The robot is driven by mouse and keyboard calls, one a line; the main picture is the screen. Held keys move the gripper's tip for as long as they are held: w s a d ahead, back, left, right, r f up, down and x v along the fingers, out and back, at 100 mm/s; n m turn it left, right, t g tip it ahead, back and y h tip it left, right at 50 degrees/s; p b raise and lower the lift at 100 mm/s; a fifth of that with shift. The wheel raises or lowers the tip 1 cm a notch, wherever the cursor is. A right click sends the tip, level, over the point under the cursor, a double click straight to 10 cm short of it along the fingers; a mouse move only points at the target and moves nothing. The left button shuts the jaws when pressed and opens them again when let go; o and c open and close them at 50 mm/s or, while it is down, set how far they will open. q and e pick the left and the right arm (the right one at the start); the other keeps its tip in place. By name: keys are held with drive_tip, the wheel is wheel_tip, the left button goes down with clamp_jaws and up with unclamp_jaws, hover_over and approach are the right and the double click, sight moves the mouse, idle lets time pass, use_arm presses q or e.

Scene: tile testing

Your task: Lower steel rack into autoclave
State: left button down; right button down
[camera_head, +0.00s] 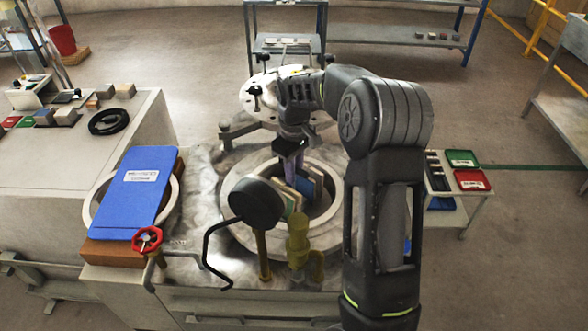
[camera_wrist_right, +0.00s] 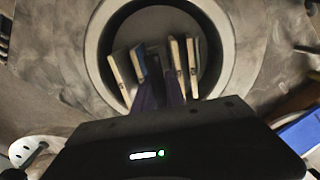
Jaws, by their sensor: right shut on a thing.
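The autoclave (camera_head: 250,238) is a round, open-topped vessel with a thick grey rim, in the middle of the head view. My right gripper (camera_head: 290,150) points down over its opening, shut on the steel rack. The rack's tiles (camera_head: 306,187) stand on edge within the opening, partly hidden by a dark round gauge in front. In the right wrist view the fingers (camera_wrist_right: 162,95) reach between upright tiles (camera_wrist_right: 120,78), with the round autoclave rim (camera_wrist_right: 97,45) around them. The rack's own frame is hard to make out, and its depth cannot be told. My left gripper is out of view.
The autoclave's pale lid (camera_head: 262,92) with several knobs is swung back behind the opening. A dark gauge (camera_head: 256,203) and a brass valve (camera_head: 298,243) stand at the front rim. A blue board (camera_head: 135,195) lies at left, beside a red handwheel (camera_head: 147,239).

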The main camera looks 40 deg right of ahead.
drive_tip(key=shift+w+f+b, duration=0.1)
drive_tip(key=shift+f+b, duration=0.5)
drive_tip(key=shift+f, duration=0.65)
drive_tip(key=shift+f+b, duration=3.05)
drive_tip(key=shift+f, duration=1.65)
drive_tip(key=shift+f+b, duration=0.35)
drive_tip(key=shift+f, duration=0.45)
drive_tip(key=c, duration=1.3)
unclamp_jaws()
drive_tip(key=shift+f, duration=0.15)
drive_tip(key=shift+r+p, duration=7.15)
drive_tip(key=shift+r, duration=2.85)
